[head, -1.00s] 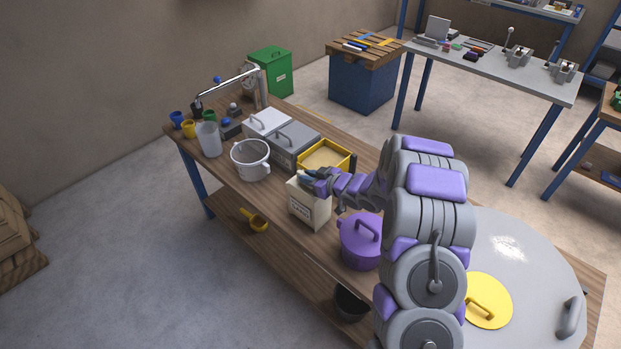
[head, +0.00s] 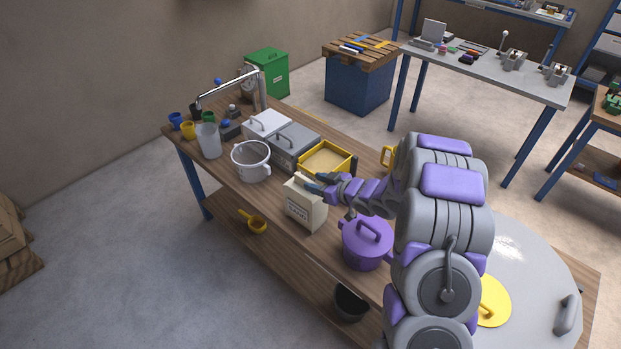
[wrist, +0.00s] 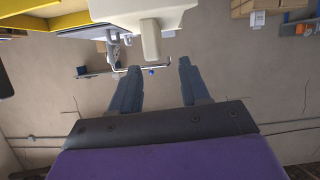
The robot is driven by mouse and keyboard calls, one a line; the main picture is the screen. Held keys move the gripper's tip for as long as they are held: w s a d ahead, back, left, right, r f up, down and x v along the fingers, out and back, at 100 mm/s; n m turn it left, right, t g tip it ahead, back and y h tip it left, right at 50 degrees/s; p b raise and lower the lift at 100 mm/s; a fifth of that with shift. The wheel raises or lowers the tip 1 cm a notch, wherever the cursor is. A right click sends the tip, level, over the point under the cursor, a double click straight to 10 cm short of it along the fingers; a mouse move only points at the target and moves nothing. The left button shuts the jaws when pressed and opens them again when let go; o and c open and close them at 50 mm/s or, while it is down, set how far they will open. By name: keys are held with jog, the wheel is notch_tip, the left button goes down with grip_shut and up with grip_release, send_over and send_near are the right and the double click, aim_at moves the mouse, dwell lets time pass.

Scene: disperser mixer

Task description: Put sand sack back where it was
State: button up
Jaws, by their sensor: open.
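The sand sack (head: 305,206), a cream bag with dark print on its front, stands upright on the wooden workbench (head: 232,190) near the front edge. My gripper (head: 314,183) is open, close to the upper right of the sack. In the wrist view, the two fingers (wrist: 159,70) are spread apart with nothing between them. The pale sack (wrist: 150,28) shows at the top of that view, beyond the fingertips. The head view does not show clearly whether a finger touches the sack.
A yellow sand tray (head: 342,150) stands behind the sack. A purple lidded pot (head: 366,244) is to its right, near my arm. A yellow scoop (head: 256,226) lies on the lower shelf.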

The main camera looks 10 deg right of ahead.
jog(key=s+d+r+m+g+h, duration=0.2)
jog(key=s+d+r+m+h, duration=0.1)
jog(key=s+d+r+h, duration=0.65)
jog(key=s+d+r+m+g+h, duration=0.1)
jog(key=s+d+r+m+g, duration=0.15)
jog(key=s+r, duration=0.4)
jog(key=s+a+g, duration=0.2)
jog(key=s+a, duration=0.2)
jog(key=s, duration=0.7)
jog(key=s+a+r+m+g+y, duration=0.1)
jog(key=s+a+g, duration=0.2)
jog(key=s, duration=0.7)
jog(key=s+a+r+m+g+y, duration=0.1)
jog(key=s+a+g, duration=0.2)
jog(key=s+a, duration=0.4)
jog(key=s+p, duration=0.1)
jog(key=s, duration=0.3)
jog(key=shift+s+r, duration=0.15)
jog(key=shift+s, duration=0.15)
jog(key=shift+y, duration=0.25)
